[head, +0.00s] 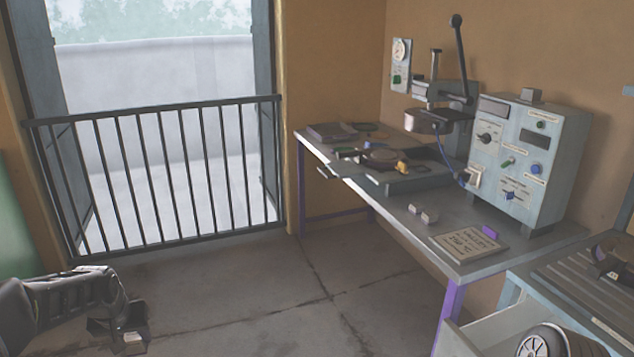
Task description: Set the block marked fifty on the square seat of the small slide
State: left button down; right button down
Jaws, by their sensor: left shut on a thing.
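My left gripper (118,328) is low at the left, over the floor and well away from the workbench. It is shut on a small pale block (133,339), which shows at the fingertips; no marking on it can be read. On the bench, two small grey blocks (429,216) lie near the front edge, their markings too small to read. The small slide with its square seat cannot be made out for certain among the parts by the press (434,121).
An open drawer (494,331) juts out at lower right. A railing (160,180) closes the opening. The middle floor is clear.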

pick_arm(q)
jog(key=s+d+r+m+p, duration=0.1)
jog(key=d+r, duration=0.2)
jog(key=d, duration=0.4)
jog(key=s+d+r+m+h+p, duration=0.1)
jog(key=d+r+p, duration=0.1)
jog(key=d, duration=0.6)
jog(key=s+d+r+m+p, duration=0.1)
jog(key=d+r, duration=0.3)
jog(key=d, duration=0.4)
jog(key=shift+s+d+r+m, duration=0.2)
jog(key=shift+s+r+m, duration=0.05)
jog(key=shift+s+m, duration=0.15)
